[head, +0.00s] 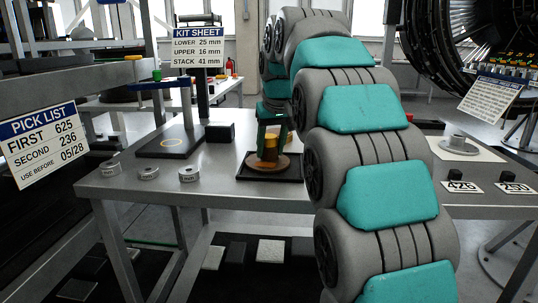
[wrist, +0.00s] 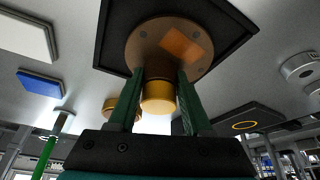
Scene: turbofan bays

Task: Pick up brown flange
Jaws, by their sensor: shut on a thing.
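The brown flange (head: 284,166) is a round brown disc with a golden-yellow hub, at the black square tray (head: 249,174) on the grey table in the head view. In the wrist view the disc (wrist: 145,42) has an orange patch, and its yellow hub (wrist: 158,98) stands between my green fingers. My gripper (head: 268,146) reaches down from above and is shut on the flange; its fingers also show in the wrist view (wrist: 160,78). The fingers partly hide the hub in the head view. I cannot tell whether the disc still touches the tray.
Several grey rings (head: 148,173) lie near the table's front left edge. A grey flange (head: 459,145) sits on a white plate at right, near labels (head: 463,187).

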